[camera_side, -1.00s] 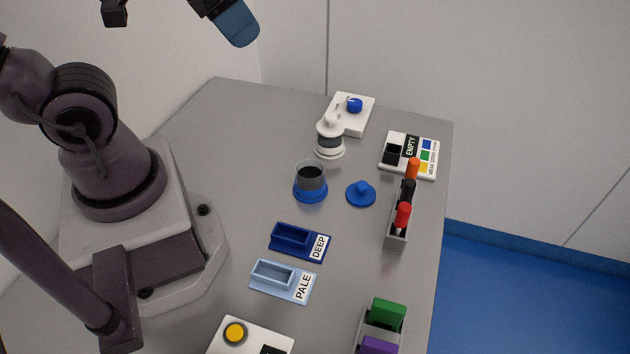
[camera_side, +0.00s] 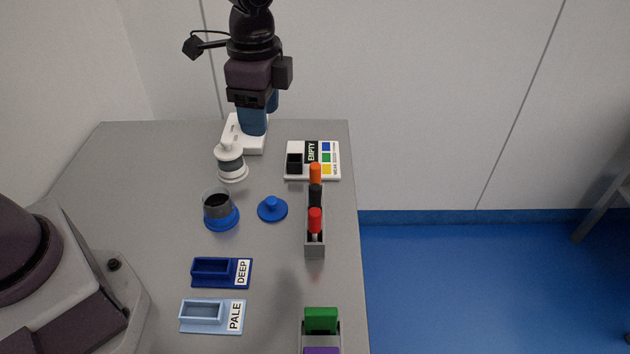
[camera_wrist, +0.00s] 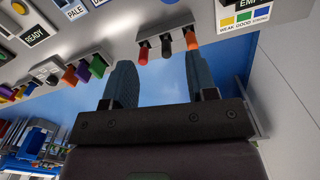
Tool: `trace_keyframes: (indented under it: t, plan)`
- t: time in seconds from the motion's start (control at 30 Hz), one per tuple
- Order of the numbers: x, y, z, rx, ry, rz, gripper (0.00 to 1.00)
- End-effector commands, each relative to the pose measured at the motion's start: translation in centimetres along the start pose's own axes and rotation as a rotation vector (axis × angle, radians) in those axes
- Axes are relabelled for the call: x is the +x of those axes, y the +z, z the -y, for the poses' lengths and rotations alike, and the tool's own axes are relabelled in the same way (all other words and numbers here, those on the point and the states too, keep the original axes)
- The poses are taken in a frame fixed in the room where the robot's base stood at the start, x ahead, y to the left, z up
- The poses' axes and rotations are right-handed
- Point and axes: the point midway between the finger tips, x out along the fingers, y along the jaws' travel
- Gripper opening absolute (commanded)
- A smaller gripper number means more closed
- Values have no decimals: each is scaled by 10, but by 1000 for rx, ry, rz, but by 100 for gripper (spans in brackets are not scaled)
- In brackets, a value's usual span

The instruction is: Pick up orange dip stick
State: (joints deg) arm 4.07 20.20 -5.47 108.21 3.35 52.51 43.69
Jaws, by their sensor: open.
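The orange dip stick (camera_side: 315,172) stands upright in the far end of a narrow grey rack (camera_side: 315,251). A black stick (camera_side: 315,193) and a red stick (camera_side: 315,220) stand nearer in the same rack. In the wrist view the orange stick (camera_wrist: 191,41) is at the right end of the rack's row, near the right finger in the picture. My gripper (camera_side: 259,120) has blue fingers and is open and empty. In the side view it appears up and left of the orange stick, apart from it, in front of the white device at the back.
A colour card marked EMPTY (camera_side: 329,176) with a black well lies just behind the rack. To the left are a white-capped jar (camera_side: 231,162), a dark cup (camera_side: 220,210) and a blue lid (camera_side: 272,209). DEEP (camera_side: 238,283) and PALE (camera_side: 227,329) trays lie nearer. A green block (camera_side: 321,320) stands in front.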

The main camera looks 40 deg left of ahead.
Motion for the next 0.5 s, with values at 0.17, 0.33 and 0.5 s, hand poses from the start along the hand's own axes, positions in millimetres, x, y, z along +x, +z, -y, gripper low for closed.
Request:
trace_keyframes:
  t: [0.17,0.33,0.5]
  plan:
    - [52,-46,28,518,50,10,52]
    - [47,-70,49,906,-2,-19,52]
    - [45,-70,51,1102,-12,-17,52]
